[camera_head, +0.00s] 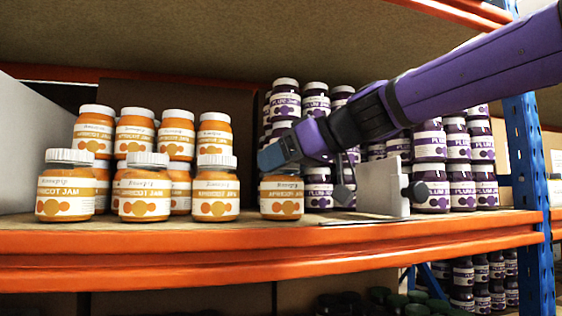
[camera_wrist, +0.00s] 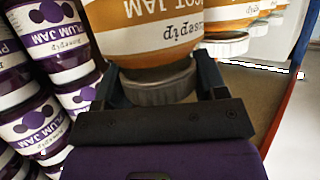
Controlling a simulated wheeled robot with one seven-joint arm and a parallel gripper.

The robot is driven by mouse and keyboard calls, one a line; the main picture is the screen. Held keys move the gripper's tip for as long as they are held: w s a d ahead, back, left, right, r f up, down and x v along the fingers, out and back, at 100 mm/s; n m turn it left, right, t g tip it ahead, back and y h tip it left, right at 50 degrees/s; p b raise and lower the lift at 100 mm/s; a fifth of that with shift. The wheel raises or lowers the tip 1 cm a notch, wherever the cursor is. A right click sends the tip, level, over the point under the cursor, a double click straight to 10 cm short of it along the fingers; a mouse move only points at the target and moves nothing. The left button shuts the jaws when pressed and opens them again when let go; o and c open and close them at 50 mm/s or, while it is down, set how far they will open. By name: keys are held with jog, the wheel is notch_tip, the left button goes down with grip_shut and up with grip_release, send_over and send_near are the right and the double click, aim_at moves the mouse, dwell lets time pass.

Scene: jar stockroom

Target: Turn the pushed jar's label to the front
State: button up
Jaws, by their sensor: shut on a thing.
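The apricot jam jar (camera_head: 282,200) at the right end of the front row stands upright on the shelf.
Several apricot jars (camera_head: 215,190) stand to the left, the nearest with a small gap. Several stacked plum jars (camera_head: 430,165) stand behind and right. A white upright divider (camera_head: 380,188) is close to the right. The orange shelf edge (camera_head: 270,247) runs in front.

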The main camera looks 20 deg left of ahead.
jog(key=shift+f, duration=0.1)
jog(key=o, duration=1.6)
jog(key=shift+c, duration=0.2)
jog(key=v, duration=1)
jog(key=shift+d, duration=0.35)
